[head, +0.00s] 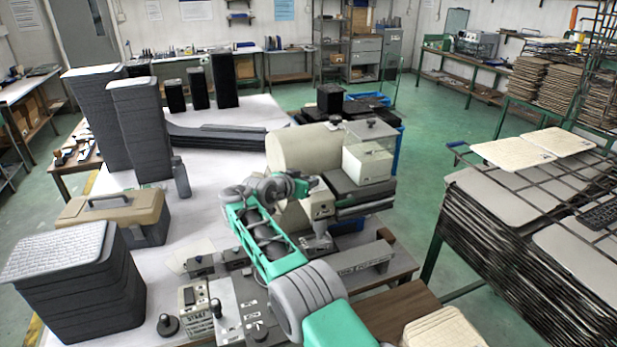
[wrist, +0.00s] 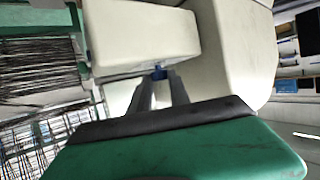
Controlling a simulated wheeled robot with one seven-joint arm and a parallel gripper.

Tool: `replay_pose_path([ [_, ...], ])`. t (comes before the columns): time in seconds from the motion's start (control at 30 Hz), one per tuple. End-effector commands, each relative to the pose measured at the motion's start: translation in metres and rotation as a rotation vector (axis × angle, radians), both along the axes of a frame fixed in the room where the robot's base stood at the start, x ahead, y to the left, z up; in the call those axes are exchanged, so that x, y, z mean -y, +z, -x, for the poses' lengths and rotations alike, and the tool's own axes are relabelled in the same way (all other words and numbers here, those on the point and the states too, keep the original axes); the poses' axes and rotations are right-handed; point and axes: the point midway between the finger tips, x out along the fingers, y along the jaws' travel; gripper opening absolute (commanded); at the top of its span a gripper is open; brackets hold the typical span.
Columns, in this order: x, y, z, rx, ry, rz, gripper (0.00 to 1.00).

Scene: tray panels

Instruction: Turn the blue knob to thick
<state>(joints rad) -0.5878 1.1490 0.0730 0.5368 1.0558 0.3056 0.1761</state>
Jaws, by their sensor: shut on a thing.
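The blue knob (wrist: 159,70) is a small blue piece in the wrist view, just under the lower edge of a cream box-shaped housing (wrist: 145,40). My gripper (wrist: 162,79) is shut on the knob, with its two grey fingertips at its sides. Most of the knob is hidden by the fingers and housing. No thick mark or pointer is readable, so its setting cannot be told. In the head view, my gripper (head: 314,184) reaches in beside the cream machine (head: 300,148), and the knob is hidden there.
A cream box (head: 367,164) stands on dark plates right of the machine. A grey bar (head: 360,258) lies on the near bench. Tall stacks of grey trays (head: 140,130) and a tan toolbox (head: 115,217) are at left. A rack of panels (head: 520,250) is at right.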

Motion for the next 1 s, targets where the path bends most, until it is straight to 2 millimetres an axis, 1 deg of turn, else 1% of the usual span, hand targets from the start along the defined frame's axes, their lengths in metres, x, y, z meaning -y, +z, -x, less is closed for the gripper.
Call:
replay_pose_path([
  [0.37, -0.0005, 0.0012, -0.0008, 0.004, 0.0, 0.0, 0.0],
  [0.4, -0.0004, 0.0013, -0.0009, 0.004, 0.0, 0.0, 0.25],
  [0.63, -0.0003, 0.0007, -0.0005, 0.002, 0.0, 0.0, 0.44],
  [0.87, -0.0003, 0.0005, -0.0003, 0.001, 0.0, 0.0, 0.44],
  [1.0, -0.0055, 0.002, 0.0065, 0.002, 0.001, -0.001, 0.44],
])
